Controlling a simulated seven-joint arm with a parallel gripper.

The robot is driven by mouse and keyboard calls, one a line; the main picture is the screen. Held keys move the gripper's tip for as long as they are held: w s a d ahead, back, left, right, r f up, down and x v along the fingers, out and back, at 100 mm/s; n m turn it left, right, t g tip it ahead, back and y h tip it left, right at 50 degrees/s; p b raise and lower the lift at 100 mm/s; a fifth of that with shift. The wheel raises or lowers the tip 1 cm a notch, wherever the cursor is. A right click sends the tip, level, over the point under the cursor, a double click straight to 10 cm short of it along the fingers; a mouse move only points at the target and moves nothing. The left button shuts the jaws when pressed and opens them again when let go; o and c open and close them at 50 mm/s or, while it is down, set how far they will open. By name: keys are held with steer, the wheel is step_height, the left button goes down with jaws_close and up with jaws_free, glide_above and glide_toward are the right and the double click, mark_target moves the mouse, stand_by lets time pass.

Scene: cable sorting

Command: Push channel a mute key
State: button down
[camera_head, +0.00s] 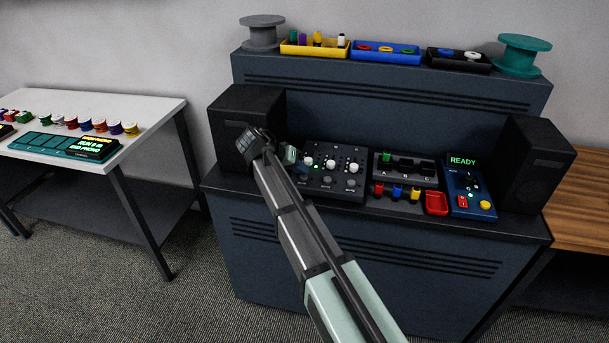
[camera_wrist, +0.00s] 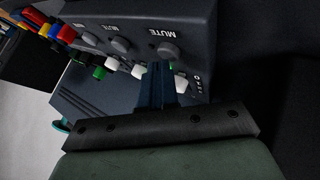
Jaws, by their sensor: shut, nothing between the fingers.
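The dark mixer panel (camera_head: 346,155) stands left of centre on the console, with three columns of white knobs and dark round keys. In the wrist view, a large grey round mute key (camera_wrist: 168,50) sits beside an upside-down "MUTE" label. It is the end key of the row, away from the coloured plugs, which fits channel A; its channel letter is not readable. My gripper (camera_wrist: 157,66) is shut and empty, its tips close to this key and near a white knob (camera_wrist: 181,83). Contact cannot be told. In the head view, my gripper (camera_head: 298,160) is at the mixer's left side, partly hiding it.
Two more mute keys (camera_wrist: 120,46) (camera_wrist: 87,40) line up beside it. A black speaker (camera_head: 243,120) stands close left of the mixer.

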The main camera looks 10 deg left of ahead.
mark_target(301, 176)
steer(key=shift+f, duration=0.2)
steer(key=shift+r, duration=0.65)
stand_by(0.3)
steer(key=shift+r, duration=2.85)
